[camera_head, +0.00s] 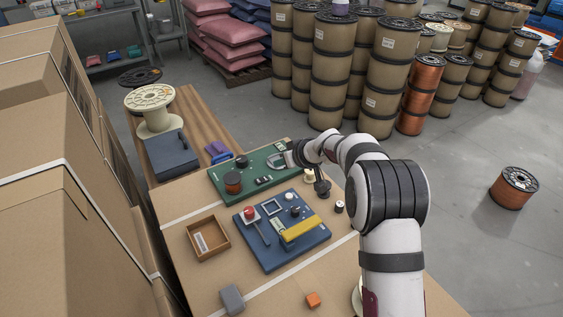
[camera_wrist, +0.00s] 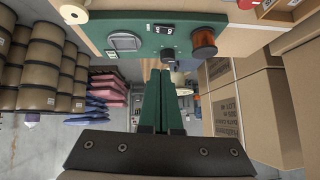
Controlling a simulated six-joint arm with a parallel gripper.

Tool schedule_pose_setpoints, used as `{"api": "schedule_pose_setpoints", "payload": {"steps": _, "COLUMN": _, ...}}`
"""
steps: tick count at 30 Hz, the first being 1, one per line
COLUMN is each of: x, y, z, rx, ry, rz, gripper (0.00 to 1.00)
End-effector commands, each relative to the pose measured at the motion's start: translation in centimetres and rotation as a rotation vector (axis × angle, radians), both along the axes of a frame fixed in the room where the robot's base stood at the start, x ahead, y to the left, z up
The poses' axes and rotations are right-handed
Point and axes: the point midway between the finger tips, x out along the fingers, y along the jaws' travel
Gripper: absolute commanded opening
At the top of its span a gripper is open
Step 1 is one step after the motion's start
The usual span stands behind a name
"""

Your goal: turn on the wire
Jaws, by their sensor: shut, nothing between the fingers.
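A green panel (camera_head: 262,172) lies at the back of the cardboard-topped worktable. It carries a small copper spool (camera_head: 232,183), a black knob (camera_head: 242,161) and a black switch plate (camera_head: 264,181). In the wrist view the panel (camera_wrist: 140,28) is at the top, with a grey-faced meter (camera_wrist: 125,42), a switch plate marked ON and OFF (camera_wrist: 163,30), the knob (camera_wrist: 168,54) and the copper spool (camera_wrist: 204,42). My gripper (camera_wrist: 160,72) has its green fingers together and empty, tips just below the knob in that view. Whether they touch it is unclear.
A blue panel (camera_head: 280,255) with a yellow bar (camera_head: 301,228) and red button (camera_head: 249,211) lies nearer. A wooden tray (camera_head: 193,246), grey block (camera_head: 232,298) and orange block (camera_head: 313,299) are around it. Stacked cartons (camera_head: 60,190) stand left; large spools (camera_head: 330,75) stand behind.

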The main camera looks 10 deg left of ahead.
Motion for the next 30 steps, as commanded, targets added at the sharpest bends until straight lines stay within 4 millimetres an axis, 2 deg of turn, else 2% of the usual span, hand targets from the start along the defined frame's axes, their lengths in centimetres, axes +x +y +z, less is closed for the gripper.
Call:
{"api": "schedule_pose_setpoints", "payload": {"steps": 2, "x": -0.7, "y": 0.8, "z": 0.2, "rx": 0.034, "ry": 0.034, "rz": 0.001, "gripper": 0.0}}
{"api": "schedule_pose_setpoints", "payload": {"steps": 11, "x": -0.3, "y": 1.2, "z": -0.4, "rx": 0.032, "ry": 0.034, "rz": 0.002, "gripper": 0.0}}
{"api": "schedule_pose_setpoints", "payload": {"steps": 24, "x": 3.6, "y": 6.4, "z": -6.9, "rx": 0.032, "ry": 0.032, "rz": 0.003, "gripper": 0.0}}
{"api": "schedule_pose_setpoints", "payload": {"steps": 30, "x": 3.3, "y": 6.7, "z": -9.8, "rx": 0.032, "ry": 0.034, "rz": 0.0, "gripper": 0.0}}
